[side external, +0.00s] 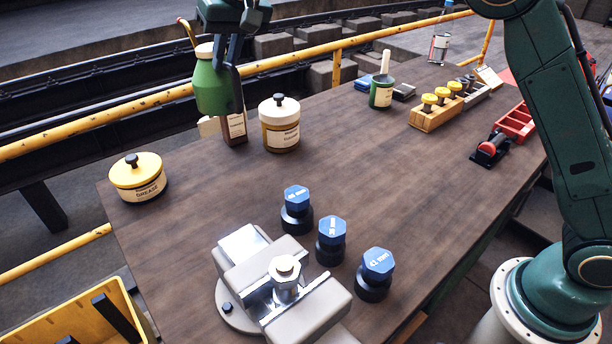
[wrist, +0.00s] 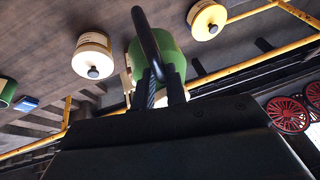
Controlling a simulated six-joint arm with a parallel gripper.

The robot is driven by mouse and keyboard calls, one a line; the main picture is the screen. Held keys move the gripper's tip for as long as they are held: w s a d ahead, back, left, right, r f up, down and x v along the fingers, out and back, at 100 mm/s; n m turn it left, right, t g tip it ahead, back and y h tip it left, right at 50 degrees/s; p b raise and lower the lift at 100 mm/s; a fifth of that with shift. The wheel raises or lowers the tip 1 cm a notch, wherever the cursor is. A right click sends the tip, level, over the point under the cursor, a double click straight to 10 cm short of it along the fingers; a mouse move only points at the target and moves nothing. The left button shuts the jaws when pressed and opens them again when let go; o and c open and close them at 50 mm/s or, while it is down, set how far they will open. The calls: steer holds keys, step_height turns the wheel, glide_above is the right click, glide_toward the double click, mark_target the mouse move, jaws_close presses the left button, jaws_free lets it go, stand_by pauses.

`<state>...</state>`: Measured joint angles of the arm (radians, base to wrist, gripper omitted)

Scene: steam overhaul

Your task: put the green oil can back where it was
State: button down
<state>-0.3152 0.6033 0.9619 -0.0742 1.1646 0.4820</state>
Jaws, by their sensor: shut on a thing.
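The green oil can (side external: 211,88), with a cream top and a thin spout, hangs upright from my gripper (side external: 228,45) near the back left edge of the bench. Its base appears above the bench top. In the wrist view, the can's green body (wrist: 176,60) lies beyond my fingers (wrist: 160,95), with a dark curved bar in front of it. My gripper is shut on the can; the exact contact is partly hidden.
A brown bottle (side external: 235,130) stands close below the can. A cream-and-brown tin (side external: 280,128) is to its right, a yellow-lidded grease tin (side external: 138,180) to its left. A yellow rail (side external: 110,111) runs behind. The bench middle (side external: 370,160) is clear; a vise (side external: 280,290) stands in front.

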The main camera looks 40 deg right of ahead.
steer(key=a, duration=0.1)
steer(key=a+r, duration=0.1)
steer(key=shift+w+a+r, duration=0.1)
steer(key=shift+a+r, duration=0.05)
steer(key=shift+a, duration=0.25)
step_height(320, 180, down, 16)
stand_by(0.5)
steer(key=shift+f, duration=2.1)
steer(key=c, duration=1.4)
jaws_free()
steer(key=shift+f, duration=0.1)
steer(key=shift+c, duration=0.2)
